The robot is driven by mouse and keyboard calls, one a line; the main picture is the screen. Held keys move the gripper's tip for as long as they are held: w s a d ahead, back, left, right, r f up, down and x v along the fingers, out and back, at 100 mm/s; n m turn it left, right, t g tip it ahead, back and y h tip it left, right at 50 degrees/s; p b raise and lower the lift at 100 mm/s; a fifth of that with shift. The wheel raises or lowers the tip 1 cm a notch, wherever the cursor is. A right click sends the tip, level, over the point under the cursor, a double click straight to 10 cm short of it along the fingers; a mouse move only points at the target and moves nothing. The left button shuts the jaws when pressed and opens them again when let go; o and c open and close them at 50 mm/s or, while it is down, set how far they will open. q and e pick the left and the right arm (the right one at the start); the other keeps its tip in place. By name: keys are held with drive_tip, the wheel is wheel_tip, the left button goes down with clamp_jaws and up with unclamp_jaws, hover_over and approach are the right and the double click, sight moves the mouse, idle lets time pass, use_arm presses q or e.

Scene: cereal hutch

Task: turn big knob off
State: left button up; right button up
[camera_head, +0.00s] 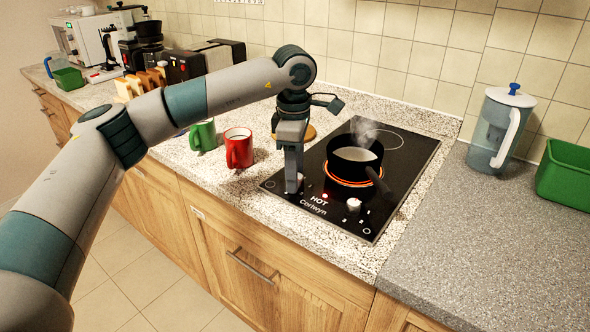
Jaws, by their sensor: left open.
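A black glass cooktop (373,228) is set in the speckled counter. A black pot (345,165) with pale, steaming contents stands on its burner, which glows orange-red. A light-coloured knob (353,205) shows at the front right of the cooktop with numbers around it. A red light (325,196) is lit above the word HOT. My left gripper (294,188) points down at the front left of the cooktop, with its fingers open. The fingers cover that spot, so I cannot tell clearly whether a knob sits between them or whether they touch it. My right gripper is out of view.
A red mug (239,148) and a green mug (203,135) stand left of the gripper. The pot's handle points to the front right. A water pitcher (497,130) and a green bin (566,174) stand on the grey counter, whose front part is clear.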

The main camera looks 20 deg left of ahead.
use_arm(q)
drive_tip(key=shift+f, duration=0.1)
drive_tip(key=shift+c, duration=0.4)
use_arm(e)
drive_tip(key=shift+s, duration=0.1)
use_arm(q)
drive_tip(key=c, duration=1)
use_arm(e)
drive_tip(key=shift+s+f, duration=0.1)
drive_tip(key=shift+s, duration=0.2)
